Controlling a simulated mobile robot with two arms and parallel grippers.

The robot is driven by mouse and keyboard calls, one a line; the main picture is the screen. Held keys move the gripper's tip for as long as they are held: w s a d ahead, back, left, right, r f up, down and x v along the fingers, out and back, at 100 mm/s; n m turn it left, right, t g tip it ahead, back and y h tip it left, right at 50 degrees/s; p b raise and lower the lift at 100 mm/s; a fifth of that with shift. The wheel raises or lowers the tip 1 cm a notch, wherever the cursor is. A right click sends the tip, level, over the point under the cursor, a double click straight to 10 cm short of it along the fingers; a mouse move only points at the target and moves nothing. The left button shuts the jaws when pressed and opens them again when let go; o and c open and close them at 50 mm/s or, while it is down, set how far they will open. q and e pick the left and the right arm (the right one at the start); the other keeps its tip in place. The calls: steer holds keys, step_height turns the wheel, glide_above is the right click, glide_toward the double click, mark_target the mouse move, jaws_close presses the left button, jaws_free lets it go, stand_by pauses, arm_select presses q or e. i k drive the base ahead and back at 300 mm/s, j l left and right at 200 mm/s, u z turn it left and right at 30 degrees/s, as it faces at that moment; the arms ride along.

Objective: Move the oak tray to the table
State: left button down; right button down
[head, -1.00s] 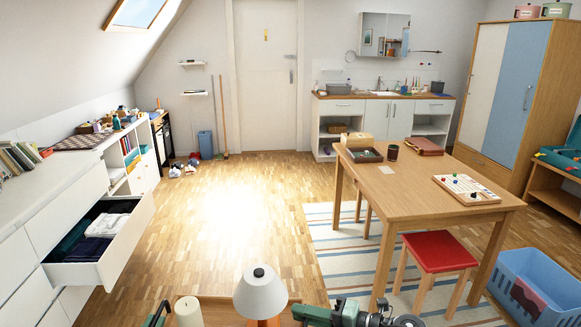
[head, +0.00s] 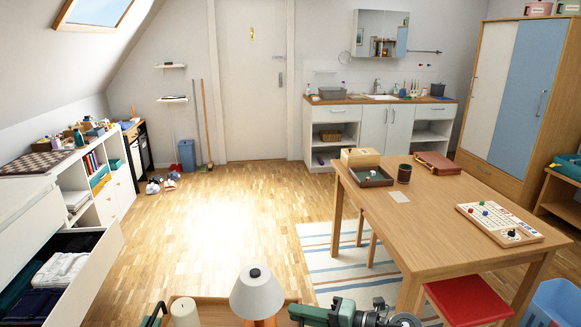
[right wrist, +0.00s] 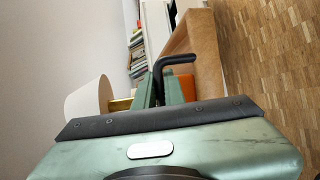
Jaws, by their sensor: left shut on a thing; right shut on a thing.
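The oak tray (head: 215,309) is at the bottom of the head view, held up in front of me. A lamp with a white shade (head: 257,293) and a cream candle (head: 185,313) stand on it. My left gripper (head: 157,316) is shut on the tray at its left end, mostly cut off by the frame. My right gripper (head: 304,312) is shut on the tray's right end; the right wrist view shows its fingers (right wrist: 157,88) at a black handle (right wrist: 180,60) on the wooden tray. The wooden table (head: 430,225) stands ahead to the right, apart from the tray.
On the table are a dark box (head: 372,177), a brown cup (head: 404,173), a brown case (head: 437,163) and a game board (head: 499,224). A red stool (head: 466,299) and blue basket (head: 556,303) are near it. An open drawer (head: 95,285) juts out left. The middle floor is clear.

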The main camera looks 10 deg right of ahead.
mark_target(419, 219)
steer(key=i, duration=1.15)
steer(key=i+z, duration=0.3)
steer(key=i, duration=0.3)
steer(key=i+z, duration=0.3)
steer(key=i, duration=0.25)
steer(key=i+z, duration=0.3)
steer(key=i+j+z, duration=0.25)
steer(key=i, duration=0.25)
steer(key=z, duration=1.55)
